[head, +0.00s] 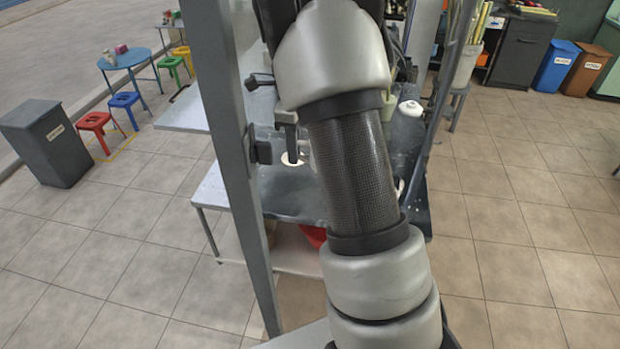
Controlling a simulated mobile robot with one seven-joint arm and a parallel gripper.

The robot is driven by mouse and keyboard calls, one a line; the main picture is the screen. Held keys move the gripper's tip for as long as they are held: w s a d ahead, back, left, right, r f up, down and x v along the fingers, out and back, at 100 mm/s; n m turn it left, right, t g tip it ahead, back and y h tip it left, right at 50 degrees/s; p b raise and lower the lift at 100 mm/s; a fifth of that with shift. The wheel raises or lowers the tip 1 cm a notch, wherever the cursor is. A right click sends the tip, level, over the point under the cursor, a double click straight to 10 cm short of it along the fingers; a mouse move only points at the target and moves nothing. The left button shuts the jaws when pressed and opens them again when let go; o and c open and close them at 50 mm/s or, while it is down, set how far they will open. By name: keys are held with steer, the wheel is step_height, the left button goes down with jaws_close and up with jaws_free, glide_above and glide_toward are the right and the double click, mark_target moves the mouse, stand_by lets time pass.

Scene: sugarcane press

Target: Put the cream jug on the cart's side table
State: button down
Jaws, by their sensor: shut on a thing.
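My gripper (302,146) is mostly hidden behind my arm; one dark finger shows, pointing down over the dark cart top (285,195). A pale sliver beside that finger, likely the cream jug (306,152), is what the gripper is shut on; the rest is hidden. A round white thing (292,161) lies on the dark top just below the finger. A light grey side surface (213,190) adjoins the cart's left edge. Another pale tabletop (184,112) lies farther back on the left. I cannot tell for sure which is the side table.
A grey post (232,150) stands close in front, left of my arm. A white bottle-like thing (410,108) is on the right of the cart. A red container (313,236) sits on the lower shelf. A grey bin (47,142) and stools stand far left. Floor at right is clear.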

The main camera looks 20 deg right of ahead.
steer(key=f, duration=1)
steer(key=shift+w, duration=0.3)
steer(key=shift+f, duration=0.2)
steer(key=c, duration=1.8)
jaws_free()
steer(key=shift+r, duration=0.1)
step_height(320, 180, up, 12)
steer(key=shift+r, duration=0.15)
